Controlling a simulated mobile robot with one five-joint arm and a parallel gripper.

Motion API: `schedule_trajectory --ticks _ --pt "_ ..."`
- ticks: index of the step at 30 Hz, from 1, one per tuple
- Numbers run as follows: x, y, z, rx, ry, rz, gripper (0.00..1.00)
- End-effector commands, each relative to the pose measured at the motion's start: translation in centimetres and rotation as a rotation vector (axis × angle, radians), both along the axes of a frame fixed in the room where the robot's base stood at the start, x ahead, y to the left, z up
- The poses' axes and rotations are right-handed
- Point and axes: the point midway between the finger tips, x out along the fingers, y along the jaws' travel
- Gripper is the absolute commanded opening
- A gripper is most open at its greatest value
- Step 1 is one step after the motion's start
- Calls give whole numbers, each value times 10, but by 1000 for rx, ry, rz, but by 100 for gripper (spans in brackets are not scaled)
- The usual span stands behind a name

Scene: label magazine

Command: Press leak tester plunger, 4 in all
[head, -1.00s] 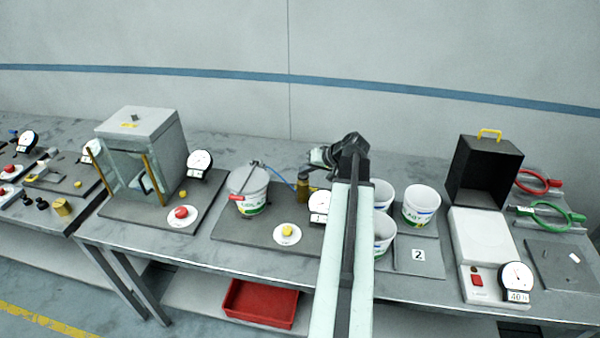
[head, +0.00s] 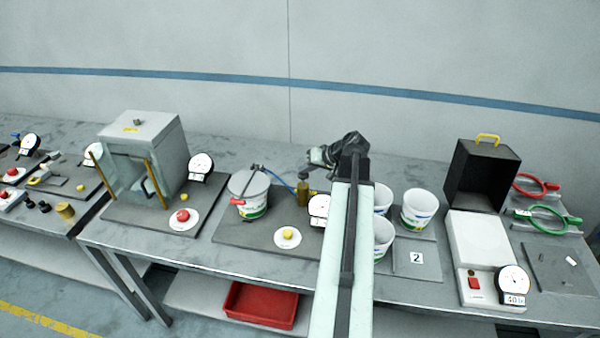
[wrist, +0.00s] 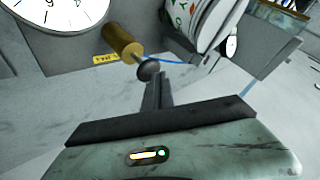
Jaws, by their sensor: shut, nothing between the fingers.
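The leak tester's brass cylinder (head: 303,193) stands upright at the back of a dark base plate (head: 235,232), behind the round gauge (head: 319,207). In the wrist view the brass cylinder (wrist: 122,43) has a thin rod ending in a dark round plunger knob (wrist: 149,69). My gripper (head: 309,168) is shut and empty, just above the cylinder in the head view. In the wrist view my gripper's tips (wrist: 156,80) overlap the knob's edge; I cannot tell whether they touch. My arm hides part of the base plate and gauge.
A clamped white bucket (head: 248,193) stands left of the cylinder, joined by a blue tube (head: 282,182). A yellow button (head: 287,234) is at the front. White tubs (head: 419,208) stand right of my arm. A clear chamber (head: 145,165) stands further left.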

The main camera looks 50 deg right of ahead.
Motion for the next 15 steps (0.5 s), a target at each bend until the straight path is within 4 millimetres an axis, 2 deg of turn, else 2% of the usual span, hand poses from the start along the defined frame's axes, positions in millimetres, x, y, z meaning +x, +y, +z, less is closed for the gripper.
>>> schedule_trajectory --ticks 8,15 --pt "0 -1 20 -1 0 -1 0" --pt "0 -1 20 0 -1 -1 0"
